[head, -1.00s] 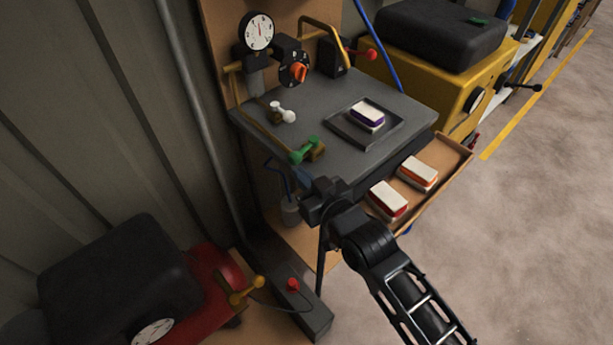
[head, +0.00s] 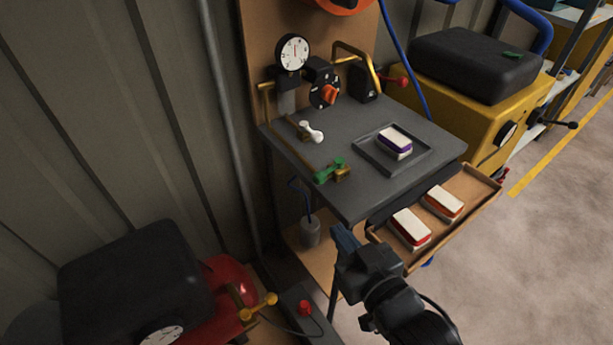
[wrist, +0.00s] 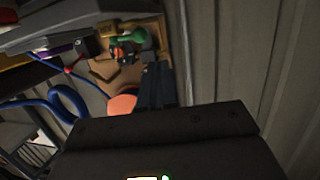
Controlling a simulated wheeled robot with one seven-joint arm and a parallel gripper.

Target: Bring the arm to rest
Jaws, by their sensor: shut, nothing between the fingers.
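My gripper (head: 345,238) is in front of the workbench (head: 345,195), left of the open drawer in the head view. Its fingers are together with nothing between them. My forearm comes in from the bottom right. In the wrist view the closed fingers (wrist: 157,86) point up, with an orange round thing (wrist: 122,104) beside them. A green valve handle (wrist: 130,34) shows beyond the fingertips. No task object is in my gripper.
The open drawer (head: 470,228) holds two red-and-orange-edged white blocks. A tray (head: 372,155) with a purple-edged block lies on the bench. A red machine (head: 228,280) stands lower left, a yellow one (head: 470,115) at right. Open floor (head: 540,260) lies right.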

